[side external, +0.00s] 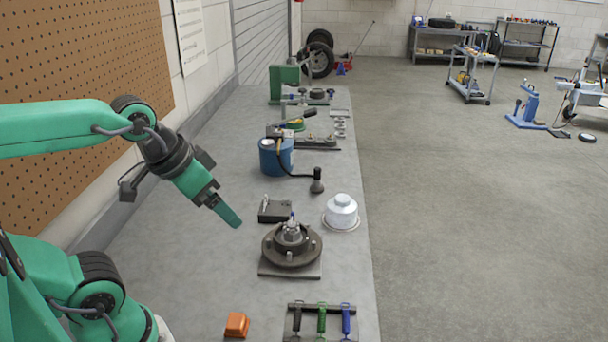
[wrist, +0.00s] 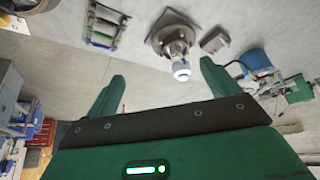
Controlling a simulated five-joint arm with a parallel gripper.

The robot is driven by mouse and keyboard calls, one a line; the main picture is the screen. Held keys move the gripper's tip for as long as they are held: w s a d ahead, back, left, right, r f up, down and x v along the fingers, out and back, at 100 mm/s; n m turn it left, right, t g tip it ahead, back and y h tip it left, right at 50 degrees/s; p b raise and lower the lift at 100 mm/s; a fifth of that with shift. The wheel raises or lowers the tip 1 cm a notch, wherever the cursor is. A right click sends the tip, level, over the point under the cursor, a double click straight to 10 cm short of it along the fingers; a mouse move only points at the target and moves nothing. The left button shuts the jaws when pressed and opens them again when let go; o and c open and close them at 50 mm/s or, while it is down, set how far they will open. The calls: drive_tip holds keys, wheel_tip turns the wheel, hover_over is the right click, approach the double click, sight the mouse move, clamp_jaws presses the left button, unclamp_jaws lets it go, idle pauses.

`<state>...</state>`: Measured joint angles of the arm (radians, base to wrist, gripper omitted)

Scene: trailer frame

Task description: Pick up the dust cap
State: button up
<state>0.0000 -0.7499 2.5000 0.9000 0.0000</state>
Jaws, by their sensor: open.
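A shiny white domed piece (side external: 342,211), which looks like the dust cap, sits with its wide rim down on the bench, right of the dark hub (side external: 291,247). In the wrist view a bright white shape (wrist: 181,71), apparently the same piece, shows just below the hub (wrist: 171,38), between the two fingers. My gripper (side external: 231,217) is above the bench, left of the hub and pointing down to the right. In the wrist view my gripper (wrist: 162,72) has its green fingers wide apart with nothing between them.
A small black box (side external: 275,210) lies behind the hub. A blue canister (side external: 276,157) with a hose stands farther back. A rack of coloured-handled tools (side external: 321,320) and an orange block (side external: 237,325) are at the front. The bench (side external: 205,265) is bare left of the hub.

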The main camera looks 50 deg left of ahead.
drive_tip(key=shift+w+r, duration=0.1)
drive_tip(key=w+r+m+g, duration=0.1)
drive_tip(key=w+r+m, duration=0.35)
drive_tip(key=w, duration=0.65)
drive_tip(key=m+g, duration=0.4)
drive_tip(key=m, duration=0.9)
hover_over(343, 198)
drive_tip(key=f, duration=1.9)
drive_tip(key=shift+s+a, duration=0.2)
drive_tip(key=shift+w+a+f+m+g, duration=0.1)
drive_tip(key=shift+w+f+m+g, duration=0.15)
drive_tip(key=shift+f, duration=0.2)
drive_tip(key=shift+s+d+f, duration=0.1)
drive_tip(key=shift+d+f, duration=0.05)
drive_tip(key=shift+f, duration=1.8)
drive_tip(key=shift+d+f, duration=0.1)
drive_tip(key=shift+f, duration=1.85)
